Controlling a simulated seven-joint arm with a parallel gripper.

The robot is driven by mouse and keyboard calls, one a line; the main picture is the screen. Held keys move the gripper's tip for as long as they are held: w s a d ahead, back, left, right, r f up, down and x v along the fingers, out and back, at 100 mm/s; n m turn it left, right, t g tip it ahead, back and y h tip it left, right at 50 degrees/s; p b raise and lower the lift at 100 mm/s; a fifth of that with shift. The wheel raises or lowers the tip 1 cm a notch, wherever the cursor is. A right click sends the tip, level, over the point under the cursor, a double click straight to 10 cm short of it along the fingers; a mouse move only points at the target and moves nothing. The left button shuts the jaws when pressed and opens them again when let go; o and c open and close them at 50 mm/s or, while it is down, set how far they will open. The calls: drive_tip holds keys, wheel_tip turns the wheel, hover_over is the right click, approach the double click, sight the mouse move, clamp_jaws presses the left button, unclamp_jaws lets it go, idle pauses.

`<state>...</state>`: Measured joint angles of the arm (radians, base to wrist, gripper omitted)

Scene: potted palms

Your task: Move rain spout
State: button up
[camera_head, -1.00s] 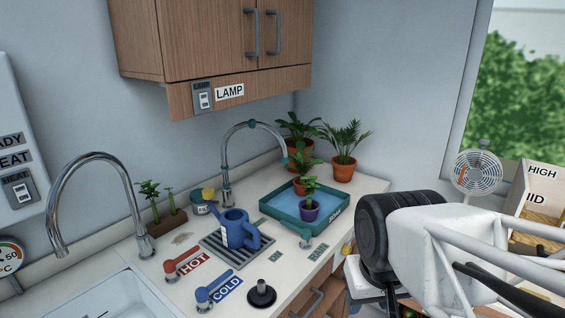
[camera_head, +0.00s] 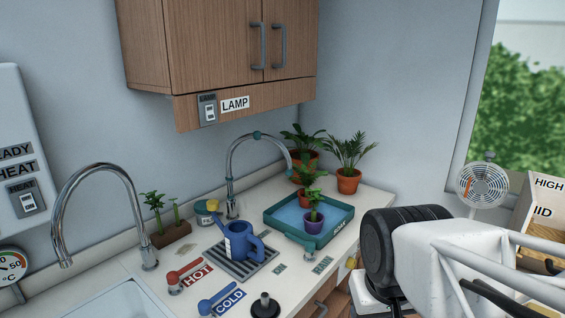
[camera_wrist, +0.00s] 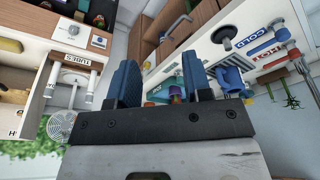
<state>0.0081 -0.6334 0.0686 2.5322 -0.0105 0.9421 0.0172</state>
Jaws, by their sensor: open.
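A slim silver arched spout with teal joints (camera_head: 231,182), which I take to be the rain spout, stands at the back of the counter in the head view. Its free end hangs over the back left of a teal tray (camera_head: 343,222). I cannot make the spout out in the wrist view. My gripper (camera_wrist: 160,70) shows in the wrist view with its two blue fingers apart and nothing between them. The tray and a purple pot (camera_wrist: 176,92) appear beyond the fingers. The gripper itself is not visible in the head view, so its distance to the spout is unclear.
A blue watering can (camera_head: 239,240) stands on a drain grate left of the tray. Red HOT (camera_head: 184,273) and blue COLD (camera_head: 217,298) handles lie nearer. Potted palms (camera_head: 348,176) stand behind the tray. A larger chrome faucet (camera_head: 100,168) is left; a cabinet (camera_head: 215,50) hangs above.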

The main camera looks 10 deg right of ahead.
drive_tip(key=shift+o, duration=0.5)
drive_tip(key=w+a+r+m+g+y, duration=0.25)
drive_tip(key=w+m+y, duration=0.3)
drive_tip(key=w, duration=1.15)
drive_tip(key=w+a+r+m+g+y, duration=0.15)
drive_tip(key=w+a+m+y, duration=0.35)
drive_tip(key=w, duration=1.2)
drive_tip(key=w+d+f+m+t+y, duration=0.1)
drive_tip(key=w+d+f+m+y, duration=0.1)
drive_tip(key=w, duration=0.8)
drive_tip(key=w+d+f+m+t+y, duration=0.1)
drive_tip(key=w+d+f+m+y, duration=0.1)
drive_tip(key=w, duration=0.8)
drive_tip(key=w+d+f+m+t+y, duration=0.2)
drive_tip(key=w+m, duration=0.3)
drive_tip(key=w, duration=0.5)
drive_tip(key=shift+d+f+y, duration=0.4)
drive_tip(key=shift+d+y, duration=0.35)
drive_tip(key=shift+d, duration=0.15)
drive_tip(key=shift+a, duration=0.15)
drive_tip(key=w+a, duration=0.1)
drive_tip(key=a, duration=0.6)
drive_tip(key=shift+a, duration=0.25)
